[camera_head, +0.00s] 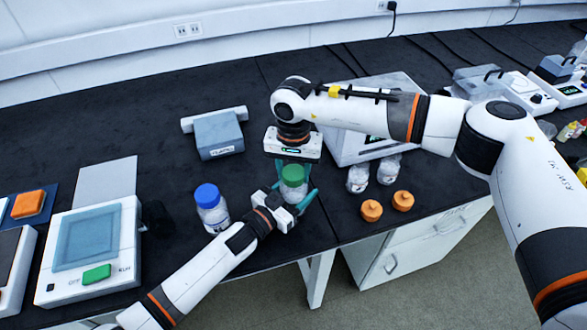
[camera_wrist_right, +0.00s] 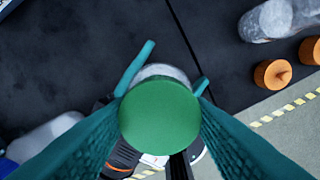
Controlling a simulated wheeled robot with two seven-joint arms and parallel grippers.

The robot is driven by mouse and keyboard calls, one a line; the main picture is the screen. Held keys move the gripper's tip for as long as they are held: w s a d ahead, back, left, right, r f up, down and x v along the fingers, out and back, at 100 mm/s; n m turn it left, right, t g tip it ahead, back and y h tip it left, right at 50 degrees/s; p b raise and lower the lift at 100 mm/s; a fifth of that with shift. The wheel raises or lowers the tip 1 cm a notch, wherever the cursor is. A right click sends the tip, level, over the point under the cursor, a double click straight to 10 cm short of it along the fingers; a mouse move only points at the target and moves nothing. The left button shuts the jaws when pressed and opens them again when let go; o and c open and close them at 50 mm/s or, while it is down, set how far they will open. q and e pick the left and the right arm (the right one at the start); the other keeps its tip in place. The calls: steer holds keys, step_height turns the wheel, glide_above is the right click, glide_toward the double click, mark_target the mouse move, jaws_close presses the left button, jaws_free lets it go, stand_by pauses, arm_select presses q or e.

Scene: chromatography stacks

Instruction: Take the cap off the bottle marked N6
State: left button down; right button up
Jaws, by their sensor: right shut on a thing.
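A clear bottle (camera_head: 291,193) with a green cap (camera_head: 293,175) stands near the table's front edge; no N6 marking is readable. My right gripper (camera_head: 294,170) comes down from above and is shut on the green cap. In the right wrist view the cap (camera_wrist_right: 160,112) sits between its teal fingers, with part of the bottle (camera_wrist_right: 160,71) behind it. My left gripper (camera_head: 294,198) reaches in from the lower left, its teal fingers on either side of the bottle body. Whether they press on the glass is unclear. A second bottle (camera_head: 212,213) with a blue cap (camera_head: 207,195) stands left of it.
Two clear bottles (camera_head: 358,178) without caps stand to the right, with two orange caps (camera_head: 372,210) in front of them. A grey-blue box (camera_head: 218,134) is behind, and a scale-like device (camera_head: 92,245) is at the left. The front edge is close.

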mark_target(293, 172)
steer(key=n, duration=0.4)
steer(key=shift+w+n, duration=0.1)
steer(key=shift+n, duration=0.3)
steer(key=n, duration=0.5)
steer(key=shift+r, duration=0.1)
steer(key=shift+r, duration=0.1)
steer(key=shift+r, duration=1)
steer(key=shift+r, duration=0.1)
steer(key=shift+r, duration=1.9)
arm_select(q)
steer(key=shift+c, duration=1.3)
jaws_free()
